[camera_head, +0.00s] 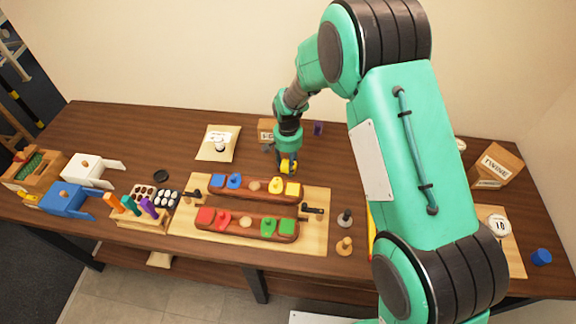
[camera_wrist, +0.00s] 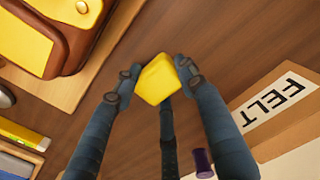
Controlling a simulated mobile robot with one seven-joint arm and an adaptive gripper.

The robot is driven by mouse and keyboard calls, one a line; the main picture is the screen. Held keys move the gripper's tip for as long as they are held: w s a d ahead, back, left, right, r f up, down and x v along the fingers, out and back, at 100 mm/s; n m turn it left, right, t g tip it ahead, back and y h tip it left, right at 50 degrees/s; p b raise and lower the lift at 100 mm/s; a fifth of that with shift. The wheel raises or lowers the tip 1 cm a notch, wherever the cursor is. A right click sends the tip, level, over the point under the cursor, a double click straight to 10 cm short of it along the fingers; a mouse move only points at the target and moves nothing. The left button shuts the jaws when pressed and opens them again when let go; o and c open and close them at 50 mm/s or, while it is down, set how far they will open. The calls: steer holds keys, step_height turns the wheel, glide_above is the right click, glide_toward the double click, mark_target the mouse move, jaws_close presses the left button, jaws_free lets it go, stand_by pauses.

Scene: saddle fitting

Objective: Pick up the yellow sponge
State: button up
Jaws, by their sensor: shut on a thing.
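The yellow sponge (camera_wrist: 158,80) is a small bright yellow block in the wrist view, held between the fingertips of my gripper (camera_wrist: 160,84). The fingers touch it on both sides and a third dark finger shows behind it. In the head view the sponge (camera_head: 287,166) shows at the tip of my gripper (camera_head: 287,162), just behind the wooden board with the trays. The gripper is shut on the sponge. How far the sponge is above the table is hard to tell.
A light board (camera_head: 190,232) carries two brown trays with coloured pieces, close in front of the gripper. A FELT box (camera_wrist: 275,110) and a purple cylinder (camera_head: 318,128) stand behind. A cream packet (camera_head: 215,148) lies to the left. Bare table lies between packet and gripper.

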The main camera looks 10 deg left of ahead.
steer(key=shift+r+p, duration=0.6)
steer(key=shift+r, duration=4.4)
